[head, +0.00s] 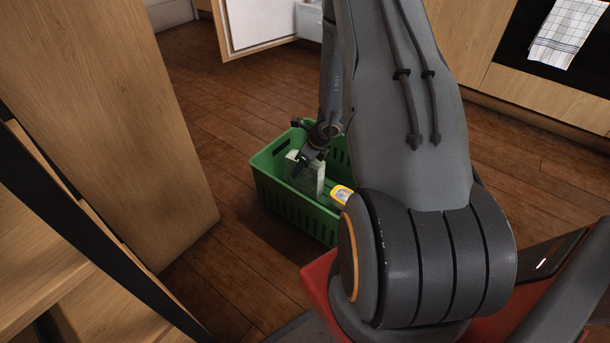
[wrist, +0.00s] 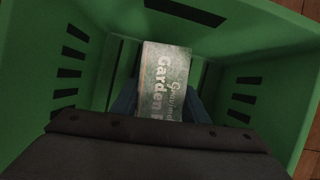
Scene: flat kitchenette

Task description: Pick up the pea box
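The pea box (wrist: 165,82) is a grey-green carton with pale lettering that reads "Garden" and a cut-off word. It stands in the green crate (wrist: 30,110), and its lower end in the wrist view is hidden by my gripper. In the head view the pale box (head: 318,181) shows inside the crate (head: 285,203), just under my gripper (head: 306,164). My gripper reaches down into the crate. Its bluish fingers (wrist: 162,105) lie on either side of the box, close to its sides. I cannot tell whether they press on it.
A yellow-labelled item (head: 341,194) lies in the crate right of the box, partly behind my arm. A wooden panel (head: 130,120) stands to the left of the crate. An open white-lined door (head: 258,25) is at the back. Wooden floor (head: 225,105) is clear behind the crate.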

